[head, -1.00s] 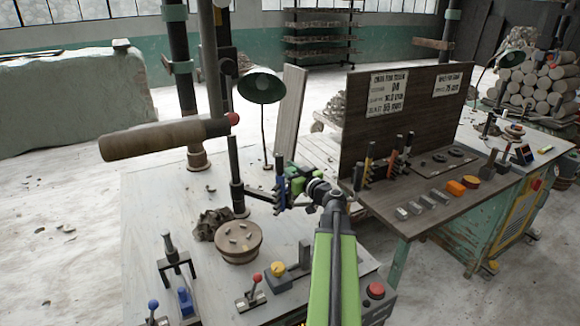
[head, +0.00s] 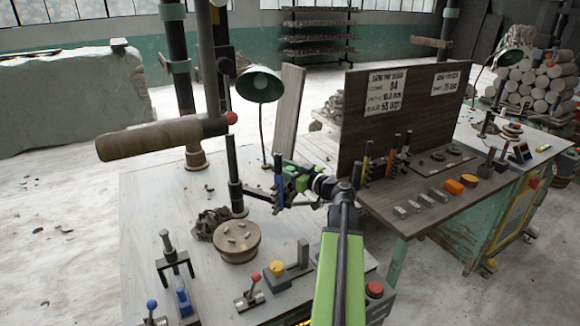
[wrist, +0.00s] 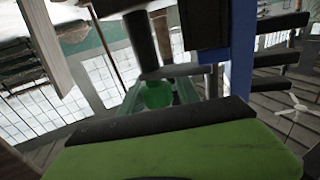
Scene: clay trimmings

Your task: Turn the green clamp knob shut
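A green round knob-like piece (wrist: 157,93) shows near the middle of the wrist view, below a dark upright post (wrist: 142,42). It looks like the clamp knob. I cannot make the knob out in the head view, where my arm and gripper crowd that spot. My gripper (head: 282,194) is over the right rear of the pale bench, just right of a dark upright post (head: 234,175). My green gripper body fills the bottom of the wrist view, with a dark bar across it. Its finger gap and any contact with the knob are unclear.
A round wooden disc (head: 237,240), a desk lamp (head: 261,86), a red-tipped lever (head: 254,282) and a yellow knob (head: 277,268) are on the pale bench. A dark-topped bench with an upright board (head: 400,115) stands right.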

